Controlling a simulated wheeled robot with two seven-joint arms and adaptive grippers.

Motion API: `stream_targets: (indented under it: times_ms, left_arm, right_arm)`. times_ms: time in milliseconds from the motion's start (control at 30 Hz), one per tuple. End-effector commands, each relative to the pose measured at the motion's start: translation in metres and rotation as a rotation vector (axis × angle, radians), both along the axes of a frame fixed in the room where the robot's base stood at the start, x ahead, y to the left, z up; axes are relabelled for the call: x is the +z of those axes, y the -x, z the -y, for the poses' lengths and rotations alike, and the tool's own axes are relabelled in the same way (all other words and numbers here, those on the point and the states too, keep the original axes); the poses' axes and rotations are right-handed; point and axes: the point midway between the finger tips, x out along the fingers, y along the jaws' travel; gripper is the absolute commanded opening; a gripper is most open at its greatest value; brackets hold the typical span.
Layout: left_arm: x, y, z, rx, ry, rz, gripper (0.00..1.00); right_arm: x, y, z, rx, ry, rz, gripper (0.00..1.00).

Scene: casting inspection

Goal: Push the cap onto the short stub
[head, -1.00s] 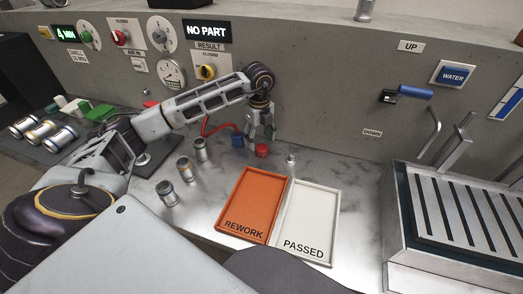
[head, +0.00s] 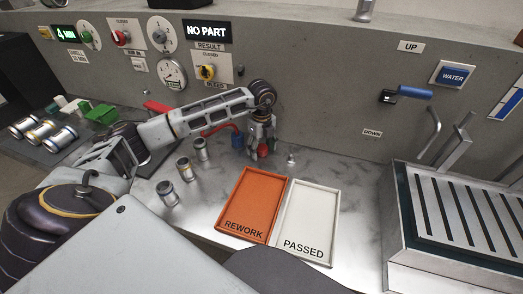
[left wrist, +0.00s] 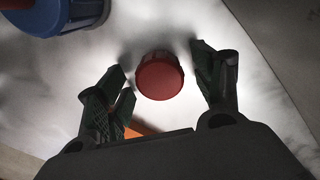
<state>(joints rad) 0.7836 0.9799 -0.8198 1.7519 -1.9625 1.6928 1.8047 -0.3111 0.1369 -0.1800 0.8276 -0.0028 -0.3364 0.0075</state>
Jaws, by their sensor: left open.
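The red cap (head: 263,151) stands on the metal bench behind the orange tray. In the left wrist view the cap (left wrist: 160,76) lies between the spread fingers, with a gap on each side. My left gripper (head: 262,152) is open and low over the cap, pointing down; its fingers partly hide the cap in the head view. The gripper also shows in the left wrist view (left wrist: 160,85). A short metal stub (head: 291,160) stands upright on the bench just right of the gripper, with nothing on it. My right gripper is not in view.
A blue fitting (head: 237,141) with a red hose is close left of the gripper, and also in the left wrist view (left wrist: 65,15). The orange REWORK tray (head: 228,229) and white PASSED tray (head: 335,225) lie in front, empty. Several metal castings (head: 186,170) stand to the left.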

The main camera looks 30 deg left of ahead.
Motion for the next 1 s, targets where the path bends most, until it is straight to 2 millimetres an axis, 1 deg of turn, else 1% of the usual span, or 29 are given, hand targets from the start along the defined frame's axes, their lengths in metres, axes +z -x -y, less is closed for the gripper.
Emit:
stream_targets:
  times_ms: [267, 300, 600, 700, 1000]
  left_arm:
    - [0.0003, -0.0001, 0.0001, 0.000, 0.000, 0.000, 0.67]
    - [0.0003, 0.0000, 0.0001, 0.000, 0.000, 0.000, 0.66]
    - [0.0004, 0.0000, 0.0000, 0.000, 0.000, 0.000, 0.27]
    - [0.0005, -0.0001, 0.0000, 0.000, 0.000, 0.000, 0.18]
    - [0.0021, 0.0006, 0.0001, 0.000, 0.000, 0.000, 0.18]
  right_arm:
    - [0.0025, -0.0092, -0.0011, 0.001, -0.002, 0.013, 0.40]
    - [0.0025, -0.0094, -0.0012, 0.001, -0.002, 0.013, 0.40]
    - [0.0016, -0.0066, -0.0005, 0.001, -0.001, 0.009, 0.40]
    - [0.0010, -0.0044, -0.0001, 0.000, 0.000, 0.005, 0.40]
    - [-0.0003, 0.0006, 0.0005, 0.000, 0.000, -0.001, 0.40]
